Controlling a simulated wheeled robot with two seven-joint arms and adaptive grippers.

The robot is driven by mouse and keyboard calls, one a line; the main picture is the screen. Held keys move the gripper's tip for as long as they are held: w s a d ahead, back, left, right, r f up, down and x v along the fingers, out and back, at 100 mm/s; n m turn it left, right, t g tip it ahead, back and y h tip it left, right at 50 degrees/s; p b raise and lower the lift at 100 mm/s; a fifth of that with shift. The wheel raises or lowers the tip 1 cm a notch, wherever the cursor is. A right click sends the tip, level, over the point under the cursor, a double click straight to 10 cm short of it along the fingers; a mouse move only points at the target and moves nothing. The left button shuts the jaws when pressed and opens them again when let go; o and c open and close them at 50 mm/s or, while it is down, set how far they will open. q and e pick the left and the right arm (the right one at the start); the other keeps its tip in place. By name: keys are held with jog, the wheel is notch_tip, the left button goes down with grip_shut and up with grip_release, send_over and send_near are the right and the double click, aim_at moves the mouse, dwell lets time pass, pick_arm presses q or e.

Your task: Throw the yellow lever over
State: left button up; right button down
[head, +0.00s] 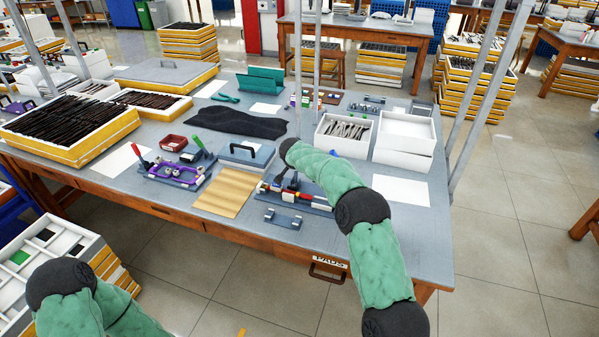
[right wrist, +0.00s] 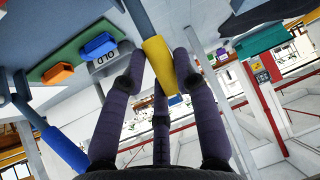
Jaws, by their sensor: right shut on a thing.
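The yellow lever (right wrist: 159,62) stands between the purple-grey fingers of my right gripper (right wrist: 163,80) in the right wrist view. The fingers are closed in on its yellow grip from both sides, and its grey shaft runs up out of the picture. In the head view my right gripper (head: 289,178) is over the lever fixture (head: 318,200) at the table's front. The yellow grip cannot be made out there, as my arm and gripper cover that spot. My left arm shows at the lower left, but its gripper is out of view.
A blue lever (right wrist: 65,150) is left of my fingers in the wrist view. A purple fixture (head: 172,174) with red and green handles sits left on the table (head: 335,242). A brown mat (head: 226,191), grey box (head: 246,153) and white bins (head: 404,135) surround the work spot.

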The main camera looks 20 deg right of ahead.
jog(key=shift+a, duration=0.1)
dwell(0.4)
jog(key=c, duration=0.9)
grip_release()
jog(key=shift+s, duration=0.1)
jog(key=v, duration=1.2)
